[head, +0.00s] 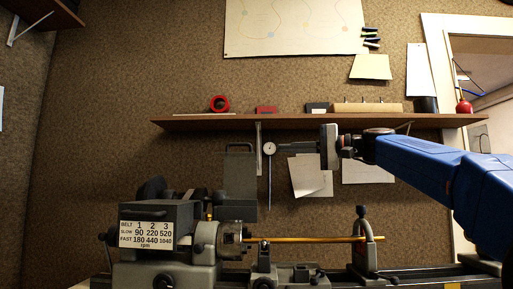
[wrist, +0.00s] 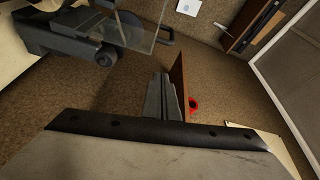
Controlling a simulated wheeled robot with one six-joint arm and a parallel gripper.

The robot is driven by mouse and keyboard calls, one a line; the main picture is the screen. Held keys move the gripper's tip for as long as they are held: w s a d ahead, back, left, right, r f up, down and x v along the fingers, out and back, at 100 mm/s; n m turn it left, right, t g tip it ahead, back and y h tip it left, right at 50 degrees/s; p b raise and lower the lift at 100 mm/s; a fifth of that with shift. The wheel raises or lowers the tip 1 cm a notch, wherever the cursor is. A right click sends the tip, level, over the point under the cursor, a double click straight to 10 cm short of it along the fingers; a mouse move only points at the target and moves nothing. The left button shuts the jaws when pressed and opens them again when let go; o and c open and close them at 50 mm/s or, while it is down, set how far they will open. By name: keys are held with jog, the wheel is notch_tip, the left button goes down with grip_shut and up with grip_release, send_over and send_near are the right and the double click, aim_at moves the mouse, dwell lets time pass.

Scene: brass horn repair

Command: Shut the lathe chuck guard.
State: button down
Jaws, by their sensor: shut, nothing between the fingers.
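The lathe chuck guard (head: 240,185) is a clear smoky panel standing raised above the chuck (head: 231,240) in the head view, with a handle along its top edge. In the wrist view the guard (wrist: 146,24) shows at the top, its dark handle (wrist: 166,38) at its right end. My gripper (head: 281,148) is to the right of the guard's top in the head view, pointing left, shut and empty. Its closed fingers (wrist: 161,82) show in the middle of the wrist view, apart from the guard.
The lathe headstock (head: 158,225) carries a speed label. A brass rod (head: 310,239) runs from the chuck through a rest (head: 362,245). A wall shelf (head: 300,122) lies above my gripper, holding red tape (head: 219,103) and boxes.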

jog(key=r+x, duration=0.2)
jog(key=x, duration=0.9)
jog(key=shift+y, duration=0.3)
jog(key=s, duration=0.2)
jog(key=s+f, duration=0.1)
jog(key=s, duration=0.1)
jog(key=shift+d, duration=0.3)
